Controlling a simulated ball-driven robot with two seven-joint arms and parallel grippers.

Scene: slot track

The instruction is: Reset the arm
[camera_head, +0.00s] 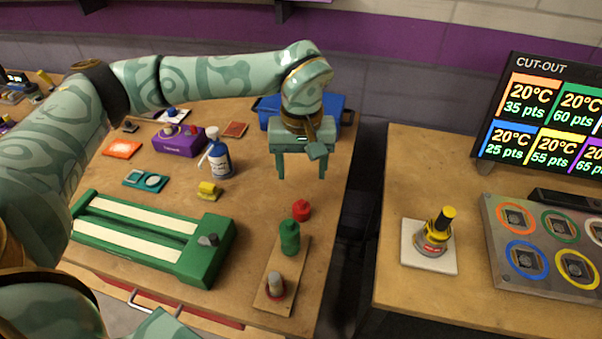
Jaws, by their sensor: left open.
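My left arm comes in from the left and reaches across the wooden table. My left gripper (301,172) hangs above the table's right part with its fingers pointing down. Its two fingers are apart and nothing is between them. A blue bin (268,106) stands behind it, partly hidden by the gripper. The green slot track (204,264) with two pale strips lies at the front left of the table. A part of my other arm may show at the lower left; my right gripper is not in view.
A wooden strip (297,265) holds a green bottle (289,237) and a grey-and-red piece (275,286). A red object (301,210), a blue spray bottle (219,158) and a purple box (178,140) stand nearby. A gap separates a second table (392,180) on the right.

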